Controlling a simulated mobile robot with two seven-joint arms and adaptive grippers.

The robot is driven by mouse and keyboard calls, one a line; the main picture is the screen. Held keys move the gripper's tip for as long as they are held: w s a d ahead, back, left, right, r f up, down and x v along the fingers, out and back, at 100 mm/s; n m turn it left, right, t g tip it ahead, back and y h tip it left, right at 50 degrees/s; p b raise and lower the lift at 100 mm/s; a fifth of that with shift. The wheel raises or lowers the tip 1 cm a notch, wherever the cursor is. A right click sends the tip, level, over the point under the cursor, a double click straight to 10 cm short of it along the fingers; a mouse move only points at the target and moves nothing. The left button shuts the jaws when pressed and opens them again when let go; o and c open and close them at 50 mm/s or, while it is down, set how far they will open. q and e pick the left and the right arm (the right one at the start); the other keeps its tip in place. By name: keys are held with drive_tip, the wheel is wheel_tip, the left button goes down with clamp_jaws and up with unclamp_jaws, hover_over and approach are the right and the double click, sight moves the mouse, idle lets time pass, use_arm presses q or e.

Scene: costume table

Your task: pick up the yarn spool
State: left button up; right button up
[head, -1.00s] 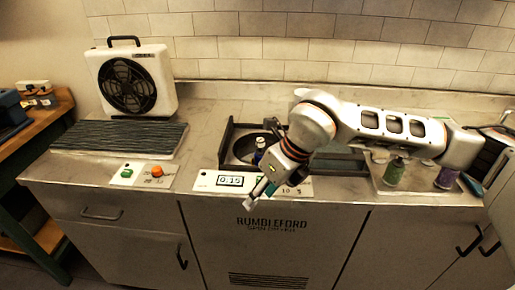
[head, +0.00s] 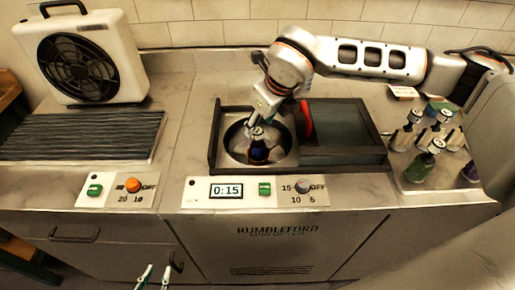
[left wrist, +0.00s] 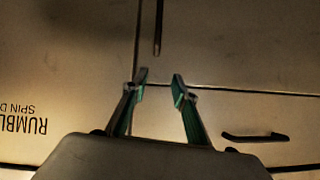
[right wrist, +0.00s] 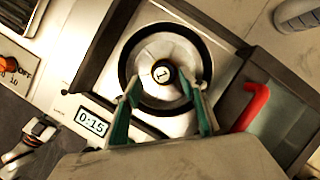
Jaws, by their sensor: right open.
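My right gripper (head: 257,122) is over the basin, just above the spool. In the right wrist view its open fingers (right wrist: 160,90) lie on either side of the spool's top; I cannot tell whether they touch it. My left gripper (head: 157,274) is low in front of the cabinet. It is open and empty in the left wrist view (left wrist: 161,82).
The dryer's dark lid (head: 340,130) with a red handle (head: 306,118) lies right of the basin. A tray (head: 440,182) with several spools, including a green one (head: 419,168), stands farther right. A fan heater (head: 85,62) and a ridged dark panel (head: 75,136) are at left.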

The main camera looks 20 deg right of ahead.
sight(258, 130)
drive_tip(key=p+x, duration=0.1)
drive_tip(key=x, duration=0.3)
drive_tip(key=shift+d+f, duration=0.15)
drive_tip(key=shift+f, duration=0.15)
drive_tip(key=shift+w+f, duration=0.1)
drive_tip(key=shift+f, duration=0.2)
clamp_jaws()
use_arm(q)
drive_tip(key=shift+w+r, duration=0.35)
drive_tip(key=shift+r, duration=0.45)
use_arm(e)
drive_tip(key=shift+r, duration=0.1)
